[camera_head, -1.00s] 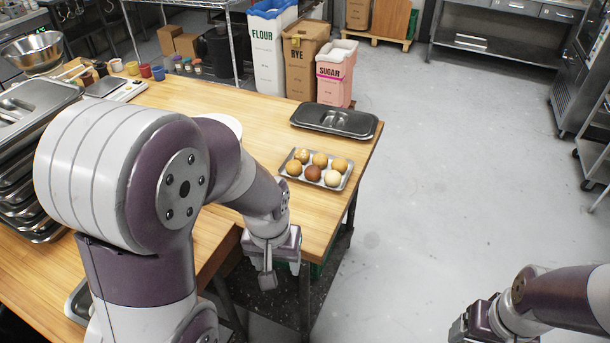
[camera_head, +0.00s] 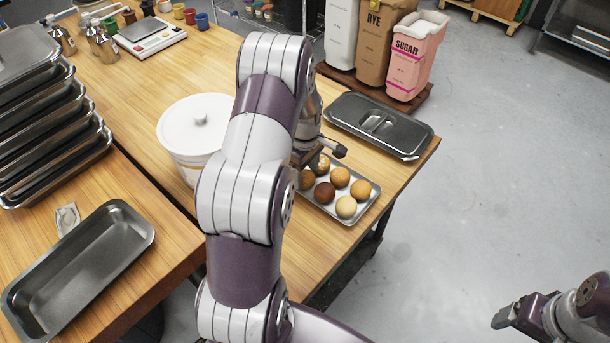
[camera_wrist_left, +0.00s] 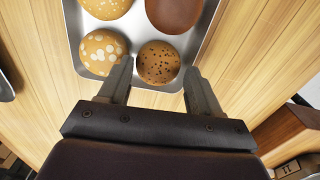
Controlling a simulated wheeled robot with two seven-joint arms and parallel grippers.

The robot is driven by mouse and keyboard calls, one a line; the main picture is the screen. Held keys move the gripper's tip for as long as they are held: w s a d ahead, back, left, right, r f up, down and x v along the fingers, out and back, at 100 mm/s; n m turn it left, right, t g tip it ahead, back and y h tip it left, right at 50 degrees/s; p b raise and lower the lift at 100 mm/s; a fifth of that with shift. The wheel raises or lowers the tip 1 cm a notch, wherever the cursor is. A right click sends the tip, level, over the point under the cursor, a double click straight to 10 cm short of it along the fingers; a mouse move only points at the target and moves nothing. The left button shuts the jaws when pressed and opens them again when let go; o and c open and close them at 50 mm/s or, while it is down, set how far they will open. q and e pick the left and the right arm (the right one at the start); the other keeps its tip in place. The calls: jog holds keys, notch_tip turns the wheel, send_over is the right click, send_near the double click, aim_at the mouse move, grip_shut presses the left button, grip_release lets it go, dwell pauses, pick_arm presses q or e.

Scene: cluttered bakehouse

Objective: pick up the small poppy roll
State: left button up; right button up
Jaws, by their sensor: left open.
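The poppy roll (camera_wrist_left: 158,62) is a small brown, dark-specked roll at one end of a metal tray (camera_wrist_left: 212,22). In the head view the roll (camera_head: 306,180) is partly hidden by my left arm. My left gripper (camera_wrist_left: 157,78) is open and empty, with its fingertips close to either side of the roll's near edge. I cannot tell their height above the tray. In the head view my left gripper (camera_head: 312,156) is mostly hidden behind the arm. My right gripper (camera_head: 503,317) is out over the floor at lower right; its jaws are unclear.
A white-spotted roll (camera_wrist_left: 104,48) sits beside the poppy roll, and a dark brown roll (camera_head: 325,193) is behind it in the wrist view. A lidded metal pan (camera_head: 380,125) lies behind the tray. A white lidded tub (camera_head: 190,135) stands left of my arm.

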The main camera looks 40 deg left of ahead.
pick_arm(q)
jog(key=shift+f, duration=0.8)
jog(key=shift+s+d, duration=0.1)
jog(key=shift+s+f, duration=0.1)
jog(key=shift+s, duration=0.05)
jog(key=c, duration=0.4)
jog(key=shift+c, duration=0.2)
